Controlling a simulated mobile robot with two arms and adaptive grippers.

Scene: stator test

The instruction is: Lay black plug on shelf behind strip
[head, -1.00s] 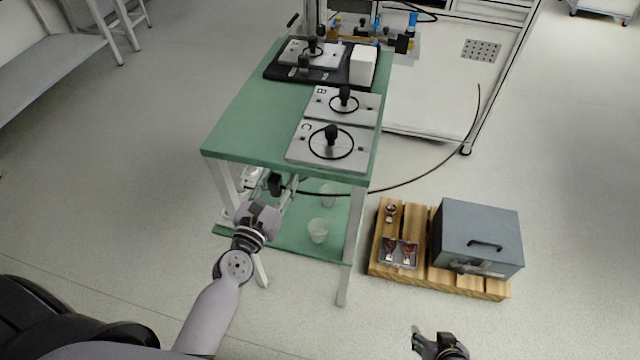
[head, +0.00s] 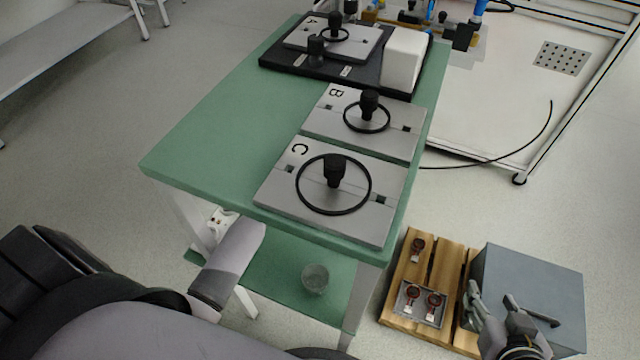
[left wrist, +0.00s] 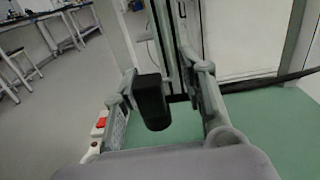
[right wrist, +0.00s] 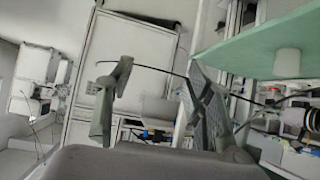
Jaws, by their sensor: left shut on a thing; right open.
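The black plug (left wrist: 152,102) is between the fingers of my left gripper (left wrist: 165,95) in the left wrist view, and the gripper is shut on it. A black cable (left wrist: 275,82) runs off to the right from it. The green lower shelf (left wrist: 265,120) lies below; it also shows in the head view (head: 275,275). The white strip with a red switch (left wrist: 100,123) is at the left, partly covered by a finger; its end shows under the tabletop in the head view (head: 222,219). The tabletop hides my left gripper there. My right gripper (head: 482,312) is open and empty by the grey box.
The green tabletop (head: 215,130) above the shelf carries plates with black knobs and a white block (head: 404,62). A clear cup (head: 315,279) stands on the shelf. A wooden pallet (head: 440,262) with the grey box (head: 525,285) is on the floor at right.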

